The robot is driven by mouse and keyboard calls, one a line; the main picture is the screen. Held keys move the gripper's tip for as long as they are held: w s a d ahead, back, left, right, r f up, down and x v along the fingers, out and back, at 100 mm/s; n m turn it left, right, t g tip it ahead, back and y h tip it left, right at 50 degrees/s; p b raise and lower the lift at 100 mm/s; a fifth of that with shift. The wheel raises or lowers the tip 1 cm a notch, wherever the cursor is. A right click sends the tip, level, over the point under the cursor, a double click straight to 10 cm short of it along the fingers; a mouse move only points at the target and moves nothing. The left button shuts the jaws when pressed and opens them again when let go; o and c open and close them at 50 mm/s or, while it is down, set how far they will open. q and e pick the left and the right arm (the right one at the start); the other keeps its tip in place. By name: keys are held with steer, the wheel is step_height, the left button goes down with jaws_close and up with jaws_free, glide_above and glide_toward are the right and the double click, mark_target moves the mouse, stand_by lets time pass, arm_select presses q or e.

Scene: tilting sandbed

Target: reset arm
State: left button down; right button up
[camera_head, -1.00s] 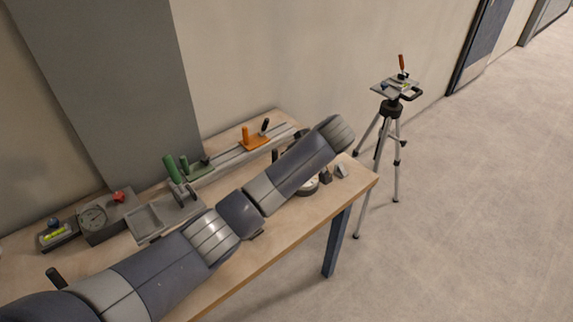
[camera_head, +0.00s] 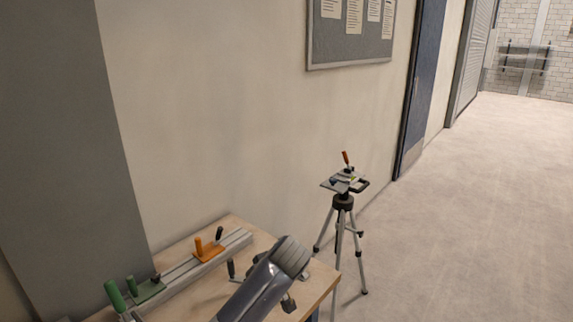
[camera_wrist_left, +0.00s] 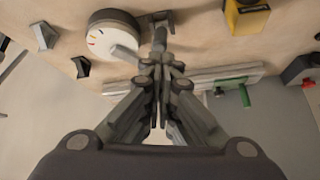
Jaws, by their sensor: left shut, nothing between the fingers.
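My left arm (camera_head: 262,290) rises from the bottom of the head view over the workbench, its rounded grey end near the bench's right end. Its gripper is hidden in that view. In the left wrist view my left gripper (camera_wrist_left: 158,85) has its two dark fingers together, with nothing held between them. A round white dial (camera_wrist_left: 108,42) with coloured marks lies just left of the fingers in that picture. Whether the fingers touch anything cannot be told. My right gripper is not in view.
The wooden bench (camera_head: 322,278) carries a rail (camera_head: 180,277) with an orange clamp (camera_head: 207,249) and a green clamp (camera_head: 148,290). A tripod (camera_head: 342,215) stands beyond its right end. The wrist view shows a yellow block (camera_wrist_left: 246,18). Floor at right (camera_head: 480,220) is clear.

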arm_select(q)
steer(key=s+a+f+m+g+h, duration=0.2)
steer(key=s+f+m+h, duration=0.2)
steer(key=s+f, duration=1.05)
steer(key=s+a+r+m, duration=0.2)
steer(key=s+a, duration=0.2)
steer(key=s, duration=0.7)
steer(key=s+a+r+m, duration=0.25)
steer(key=s+a, duration=0.25)
steer(key=s, duration=0.7)
step_height(320, 180, down, 26)
steer(key=g, duration=0.1)
steer(key=s+a+f+g, duration=0.1)
steer(key=s+a+f, duration=0.1)
steer(key=s+f, duration=1.5)
steer(key=shift+s+a+f+m+h, duration=0.2)
steer(key=shift+s+a+m+h, duration=0.15)
steer(key=shift+s, duration=0.5)
